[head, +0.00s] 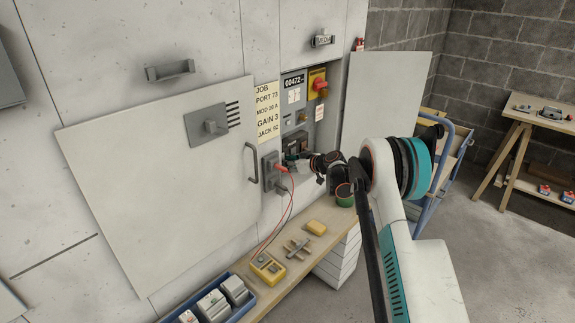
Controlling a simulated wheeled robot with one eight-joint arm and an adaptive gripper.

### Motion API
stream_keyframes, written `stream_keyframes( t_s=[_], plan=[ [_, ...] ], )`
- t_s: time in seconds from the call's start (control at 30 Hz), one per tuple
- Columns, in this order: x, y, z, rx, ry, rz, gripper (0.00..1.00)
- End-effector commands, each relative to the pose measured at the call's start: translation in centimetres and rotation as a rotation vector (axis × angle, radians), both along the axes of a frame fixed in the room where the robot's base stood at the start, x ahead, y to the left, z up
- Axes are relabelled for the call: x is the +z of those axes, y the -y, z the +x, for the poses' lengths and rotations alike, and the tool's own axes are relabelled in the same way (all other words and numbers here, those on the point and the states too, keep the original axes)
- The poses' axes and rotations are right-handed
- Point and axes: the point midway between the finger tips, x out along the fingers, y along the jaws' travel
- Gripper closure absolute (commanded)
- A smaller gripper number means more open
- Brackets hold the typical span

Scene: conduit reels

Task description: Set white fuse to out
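An open wall cabinet holds a grey panel with a counter reading 00472 (293,81), and small white pieces (294,96) below it. I cannot tell whether one of these is the white fuse. A yellow plate with a red knob (318,84) is to their right, above another small white piece (319,113). A dark block (296,142) sits low on the panel. My gripper (297,157) reaches in from the right, with its tip just below or at this block. Its fingers are too small and dark to read, and whatever is between them is hidden.
A board (150,170) with a handle stands out left of the cabinet.

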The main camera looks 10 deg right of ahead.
Motion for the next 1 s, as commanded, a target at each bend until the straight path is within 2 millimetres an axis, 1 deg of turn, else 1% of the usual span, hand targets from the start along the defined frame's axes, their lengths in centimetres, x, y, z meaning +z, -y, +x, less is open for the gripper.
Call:
stream_keyframes(
  t_s=[0.03,0.13,0.3,0.5,0.73,0.77,0.8,1.0],
  plan=[
    [0.0,0.0,0.0,0.000,0.000,0.000,0.76],
    [0.0,0.0,0.0,0.000,0.000,0.000,0.99],
    [0.0,0.2,-0.2,0.000,0.000,0.000,1.00],
    [0.0,1.4,-1.9,0.000,-0.001,0.001,1.00],
    [0.0,1.4,-1.9,0.000,0.000,0.000,1.00],
    [0.0,1.4,-1.9,0.000,0.000,0.000,0.70],
    [0.0,1.4,-1.9,0.000,0.000,0.000,0.65],
    [0.0,1.4,-1.9,0.000,0.000,0.000,0.65]
  ],
)
